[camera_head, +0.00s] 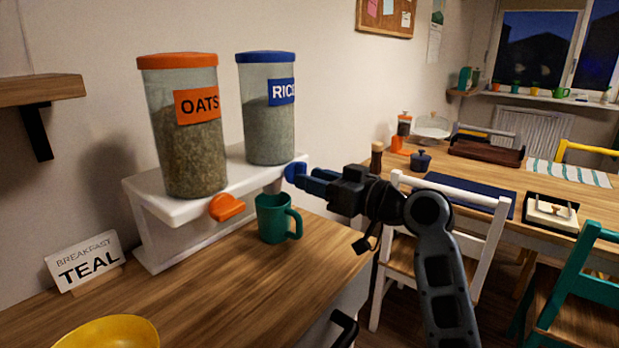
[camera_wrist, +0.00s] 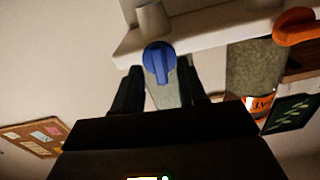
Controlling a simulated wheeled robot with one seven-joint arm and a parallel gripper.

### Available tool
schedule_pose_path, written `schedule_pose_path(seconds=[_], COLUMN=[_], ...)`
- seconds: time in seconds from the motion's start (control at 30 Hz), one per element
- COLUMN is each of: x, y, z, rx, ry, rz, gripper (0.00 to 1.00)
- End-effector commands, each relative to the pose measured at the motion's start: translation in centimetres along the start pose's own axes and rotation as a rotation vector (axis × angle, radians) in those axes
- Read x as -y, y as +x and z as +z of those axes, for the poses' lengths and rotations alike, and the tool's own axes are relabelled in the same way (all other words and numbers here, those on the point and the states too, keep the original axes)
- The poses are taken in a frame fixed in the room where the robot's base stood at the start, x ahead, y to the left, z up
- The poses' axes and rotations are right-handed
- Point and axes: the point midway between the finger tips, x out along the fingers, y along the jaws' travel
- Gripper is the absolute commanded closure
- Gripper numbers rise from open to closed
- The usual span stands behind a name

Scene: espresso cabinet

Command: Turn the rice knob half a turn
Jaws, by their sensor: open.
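The rice knob is blue and sits on the front edge of the white dispenser stand, under the clear rice canister (camera_head: 266,110) with its blue lid and blue label. In the head view the knob (camera_head: 292,172) is partly hidden by my gripper (camera_head: 307,180), which reaches it from the right. In the wrist view the knob (camera_wrist: 159,62) shows a raised blue grip bar, with a finger of my gripper (camera_wrist: 159,74) on each side. The fingers are open, with gaps to the bar. Whether a fingertip touches the knob cannot be told.
The orange oats knob (camera_head: 227,207) is left of the rice knob, under the oats canister (camera_head: 187,130). A teal mug (camera_head: 274,219) stands on the counter just below my gripper. A yellow bowl (camera_head: 108,335) and a TEAL sign (camera_head: 85,262) are at left.

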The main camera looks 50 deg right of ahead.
Motion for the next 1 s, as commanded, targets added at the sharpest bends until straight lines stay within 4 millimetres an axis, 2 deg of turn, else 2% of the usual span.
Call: schedule_pose_path(seconds=[0.13, 0.43, 0.87, 1.0], x=[0.04, 0.03, 0.03, 0.02], y=[1.17, 1.42, 1.39, 1.39], z=[-0.05, 0.03, 0.03, 0.03], rx=[-0.001, 0.000, 0.000, 0.000], ry=[0.000, 0.001, 0.001, 0.001], rz=[0.000, 0.000, 0.000, 0.000], gripper=[0.58, 0.58, 0.99, 1.00])
